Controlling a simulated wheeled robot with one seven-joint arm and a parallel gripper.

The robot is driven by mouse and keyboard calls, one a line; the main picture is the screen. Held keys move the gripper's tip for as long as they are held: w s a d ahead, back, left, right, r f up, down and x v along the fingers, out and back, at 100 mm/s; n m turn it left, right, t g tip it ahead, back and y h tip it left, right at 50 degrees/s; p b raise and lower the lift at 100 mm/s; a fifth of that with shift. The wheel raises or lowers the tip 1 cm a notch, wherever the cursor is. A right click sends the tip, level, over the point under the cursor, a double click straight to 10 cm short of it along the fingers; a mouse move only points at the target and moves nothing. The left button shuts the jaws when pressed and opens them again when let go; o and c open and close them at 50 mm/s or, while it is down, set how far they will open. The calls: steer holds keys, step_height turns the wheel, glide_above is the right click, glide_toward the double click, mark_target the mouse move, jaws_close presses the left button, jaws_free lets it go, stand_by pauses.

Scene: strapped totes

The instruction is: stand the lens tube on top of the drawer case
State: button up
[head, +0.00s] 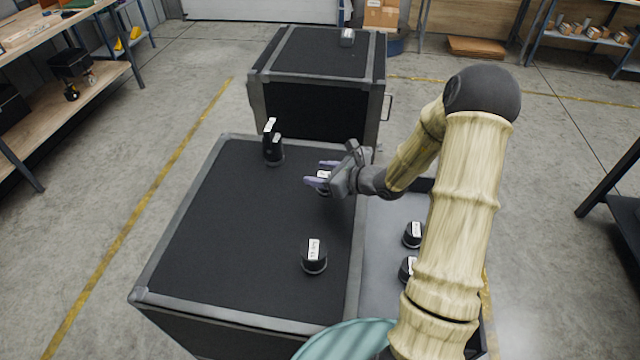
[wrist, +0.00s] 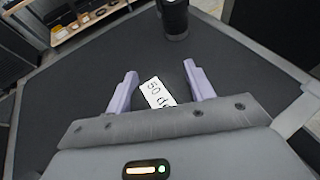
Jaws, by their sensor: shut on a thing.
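My gripper (head: 318,180) is over the black top of the near drawer case (head: 215,260), toward its right edge. It is shut on a dark lens tube with a white label (wrist: 157,93); the tube's body is mostly hidden by the fingers and palm. In the wrist view, the lilac fingers (wrist: 158,88) stand either side of it. I cannot tell whether its base touches the case top. A taller black tube (head: 273,152) stands near the far edge of the top, also seen in the wrist view (wrist: 174,18). A short, labelled black one (head: 314,257) stands nearer the front.
An open grey drawer (head: 385,215) at the case's right side holds black labelled pieces (head: 413,235), partly behind my arm. A second black case (head: 318,105) stands behind, with a small metallic cylinder (head: 347,38) on it. The left part of the near top is clear.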

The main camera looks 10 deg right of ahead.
steer(key=shift+f+p, duration=0.35)
steer(key=shift+f, duration=1.75)
steer(key=shift+f+b, duration=0.25)
steer(key=shift+b, duration=0.05)
steer(key=o, duration=1.2)
steer(key=shift+c, duration=0.2)
steer(key=shift+r, duration=0.1)
steer(key=shift+r+p, duration=0.2)
steer(key=shift+p, duration=0.15)
steer(key=shift+s+d, duration=0.15)
steer(key=shift+d, duration=0.1)
steer(key=b+v, duration=0.2)
steer(key=v, duration=0.9)
steer(key=shift+s+r, duration=0.2)
steer(key=shift+r, duration=0.05)
